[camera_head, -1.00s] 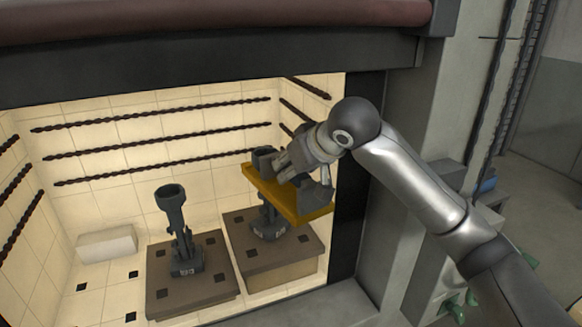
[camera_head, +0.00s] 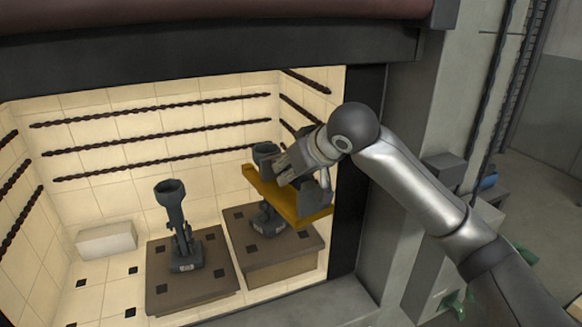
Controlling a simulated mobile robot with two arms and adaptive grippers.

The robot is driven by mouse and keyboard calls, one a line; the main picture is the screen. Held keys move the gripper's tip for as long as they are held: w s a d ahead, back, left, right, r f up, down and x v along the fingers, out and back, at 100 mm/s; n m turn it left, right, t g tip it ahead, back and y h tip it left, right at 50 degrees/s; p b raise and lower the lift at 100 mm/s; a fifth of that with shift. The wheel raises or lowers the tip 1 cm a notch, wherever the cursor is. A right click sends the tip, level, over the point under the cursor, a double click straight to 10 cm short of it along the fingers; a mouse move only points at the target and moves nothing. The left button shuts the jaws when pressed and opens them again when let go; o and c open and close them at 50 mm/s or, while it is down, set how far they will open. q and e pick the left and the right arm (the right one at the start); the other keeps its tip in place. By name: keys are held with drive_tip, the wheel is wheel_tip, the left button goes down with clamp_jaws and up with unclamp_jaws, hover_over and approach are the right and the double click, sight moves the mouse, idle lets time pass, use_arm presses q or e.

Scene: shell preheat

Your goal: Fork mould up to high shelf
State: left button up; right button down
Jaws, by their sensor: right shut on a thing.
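My right gripper (camera_head: 293,167) reaches into the lit kiln chamber from the right and is shut on a yellow fork tool (camera_head: 298,207), just above the right-hand shelf block. A dark grey mould (camera_head: 268,222) stands upright on the right, taller block (camera_head: 284,262); its cup-shaped top (camera_head: 265,150) shows behind the fork. The fork overlaps the mould's middle, and I cannot tell whether they touch. A second, similar mould (camera_head: 175,215) stands upright on the lower left block (camera_head: 215,285). My left gripper is not in view.
A pale brick (camera_head: 106,240) lies on the chamber floor at the left. Dark twisted heating rods (camera_head: 150,145) run along the tiled back wall. The dark lintel (camera_head: 200,70) spans above the opening, and its right jamb (camera_head: 358,190) stands close to my right arm.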

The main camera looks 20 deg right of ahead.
sight(310, 184)
drive_tip(key=shift+f, duration=0.2)
idle(0.3)
drive_tip(key=shift+s+f, duration=0.1)
drive_tip(key=shift+f, duration=0.2)
drive_tip(key=shift+s+d, duration=0.2)
drive_tip(key=shift+s, duration=0.65)
drive_tip(key=shift+s+d, duration=0.2)
drive_tip(key=shift+s, duration=0.6)
drive_tip(key=shift+s+d, duration=0.2)
drive_tip(key=shift+s, duration=0.65)
drive_tip(key=shift+s+d+p, duration=0.2)
drive_tip(key=shift+s, duration=0.65)
drive_tip(key=shift+s+d+p, duration=0.2)
drive_tip(key=shift+s, duration=0.65)
drive_tip(key=shift+s+d, duration=0.1)
drive_tip(key=shift+s, duration=0.6)
